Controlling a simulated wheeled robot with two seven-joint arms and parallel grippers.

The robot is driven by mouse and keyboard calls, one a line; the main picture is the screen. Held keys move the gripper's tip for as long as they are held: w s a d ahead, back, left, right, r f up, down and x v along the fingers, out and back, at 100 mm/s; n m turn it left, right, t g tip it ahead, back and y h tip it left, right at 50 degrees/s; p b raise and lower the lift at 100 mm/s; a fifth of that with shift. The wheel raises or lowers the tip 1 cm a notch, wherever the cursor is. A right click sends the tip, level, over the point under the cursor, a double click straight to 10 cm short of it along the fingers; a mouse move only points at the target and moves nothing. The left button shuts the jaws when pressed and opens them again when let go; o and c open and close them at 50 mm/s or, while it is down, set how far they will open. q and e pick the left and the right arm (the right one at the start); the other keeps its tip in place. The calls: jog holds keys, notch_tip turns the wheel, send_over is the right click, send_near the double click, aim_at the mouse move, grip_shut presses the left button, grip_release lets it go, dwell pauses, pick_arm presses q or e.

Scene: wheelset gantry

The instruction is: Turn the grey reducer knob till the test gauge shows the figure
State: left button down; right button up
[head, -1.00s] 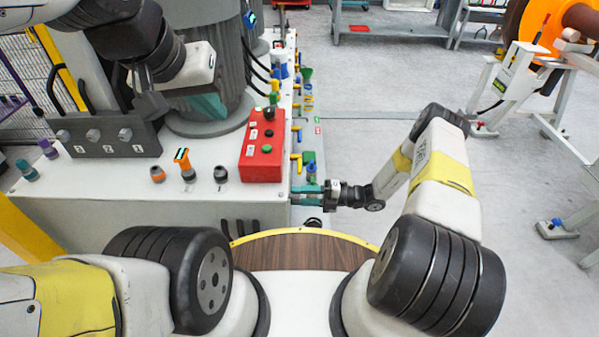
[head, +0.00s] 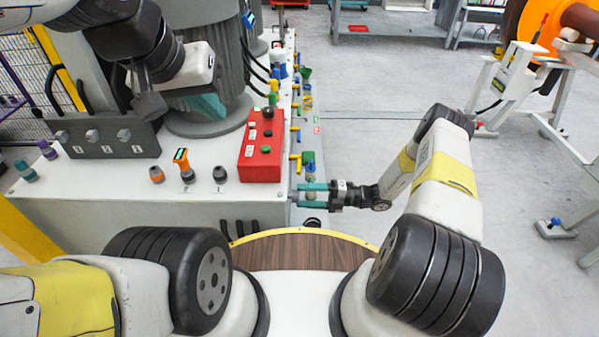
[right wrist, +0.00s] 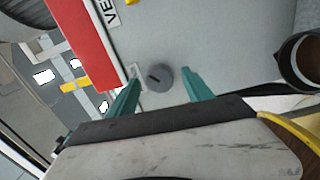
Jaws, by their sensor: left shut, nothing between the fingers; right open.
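The grey knob (right wrist: 158,77) is round with a dark slot mark and sits on a pale panel in the right wrist view. My right gripper (right wrist: 161,82) is open, with one teal finger on each side of the knob and visible gaps between. In the head view my right gripper (head: 308,194) is at the cabinet's right side; the knob is not visible there. An orange device with a small green display (head: 181,157), possibly the test gauge, stands on the cabinet top; its figure is too small to read. My left gripper (head: 207,104) is shut beside the big grey cylinder.
A red button box (head: 262,146) sits on the cabinet top (head: 120,195), close to my right gripper; it also shows in the right wrist view (right wrist: 85,40). Coloured valves (head: 306,75) line the cabinet's right side. The floor (head: 380,90) to the right is partly clear.

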jog(key=d, duration=0.5)
jog(key=shift+d+f, duration=0.1)
jog(key=shift+d, duration=0.2)
jog(key=s+d+r+n+g+h, duration=0.15)
jog(key=r+n+h, duration=0.35)
jog(key=r+n, duration=0.7)
jog(key=s+d+r+n+g+h, duration=0.15)
jog(key=r+n+h, duration=0.5)
jog(key=r, duration=0.95)
jog(key=s+d+r+n+t+h, duration=0.1)
jog(key=s+r+n+t, duration=0.3)
jog(key=s+r+n, duration=0.4)
jog(key=s+d+r+n+t+h, duration=0.2)
jog(key=s+r+n+t+h, duration=0.1)
jog(key=s+r+n, duration=0.5)
jog(key=shift+s+d+r+n+t, duration=0.25)
jog(key=shift+s+r+n+t, duration=0.45)
jog(key=shift+n, duration=0.95)
jog(key=shift+w+f+h, duration=0.15)
jog(key=shift+w+h, duration=0.1)
jog(key=shift+w, duration=0.05)
